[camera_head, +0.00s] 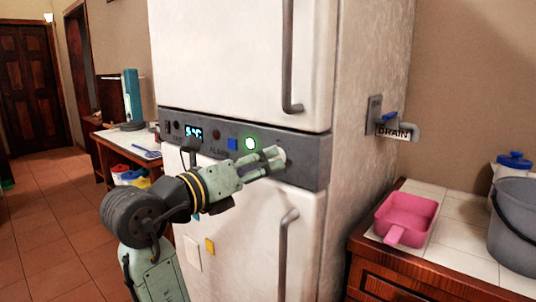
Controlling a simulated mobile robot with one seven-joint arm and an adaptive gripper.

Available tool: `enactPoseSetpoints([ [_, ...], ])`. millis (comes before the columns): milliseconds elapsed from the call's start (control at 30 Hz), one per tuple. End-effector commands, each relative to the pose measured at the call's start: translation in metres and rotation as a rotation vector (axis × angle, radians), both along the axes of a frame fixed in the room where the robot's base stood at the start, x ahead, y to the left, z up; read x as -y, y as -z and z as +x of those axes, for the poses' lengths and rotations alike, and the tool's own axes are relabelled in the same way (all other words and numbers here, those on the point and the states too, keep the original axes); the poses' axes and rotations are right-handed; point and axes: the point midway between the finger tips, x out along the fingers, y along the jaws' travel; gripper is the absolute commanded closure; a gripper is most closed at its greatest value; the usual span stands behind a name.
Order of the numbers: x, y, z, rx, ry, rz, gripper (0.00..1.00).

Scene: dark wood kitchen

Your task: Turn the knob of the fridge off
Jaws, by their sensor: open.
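The white fridge (240,60) fills the middle of the head view, with an upper and a lower door. A grey control panel (312,160) runs between the doors. The knob is not clearly visible; the fingers cover that part of the panel. I cannot tell whether they touch anything.
Vertical handles stick out from the upper door (288,60) and the lower door (288,255). At right, a tiled counter (452,237) holds a pink scoop (408,217) and a grey bucket (516,225).

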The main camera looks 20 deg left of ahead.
Motion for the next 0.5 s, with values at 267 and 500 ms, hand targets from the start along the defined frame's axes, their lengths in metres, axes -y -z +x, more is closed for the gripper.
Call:
enactPoseSetpoints([
  [267,0.01,-0.001,0.029,0.0,-0.001,-0.001,0.49],
  [500,0.011,0.0,0.032,0.0,-0.001,-0.001,0.49],
])
